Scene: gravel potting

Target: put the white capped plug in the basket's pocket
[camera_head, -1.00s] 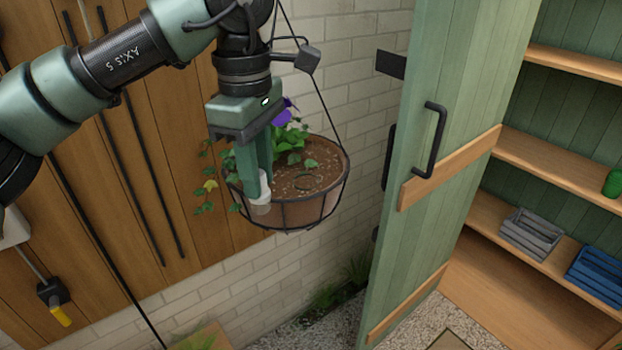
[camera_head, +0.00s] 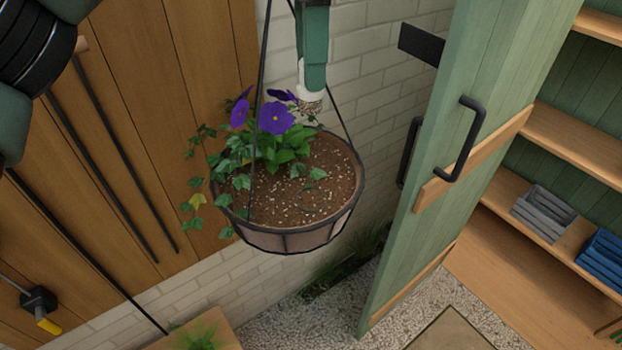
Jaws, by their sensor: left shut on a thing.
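My left gripper (camera_head: 313,80) comes down from the top edge, shut on the white capped plug (camera_head: 309,98). The plug has a white top and a speckled, brownish lower end. It hangs upright in the picture near the back rim of the hanging basket (camera_head: 290,240). Whether it touches the basket cannot be told. The basket holds brown soil with pale specks. A thin dark ring (camera_head: 318,174), which looks like the pocket, lies in the soil at the right, below the plug in the picture. My right gripper is not in view.
Purple flowers (camera_head: 275,118) and trailing ivy (camera_head: 197,200) fill the basket's left side. Dark hanger rods (camera_head: 256,90) rise from its rim. A green door (camera_head: 450,150) stands open at the right, before shelves with a grey crate (camera_head: 543,213) and a blue crate (camera_head: 603,258).

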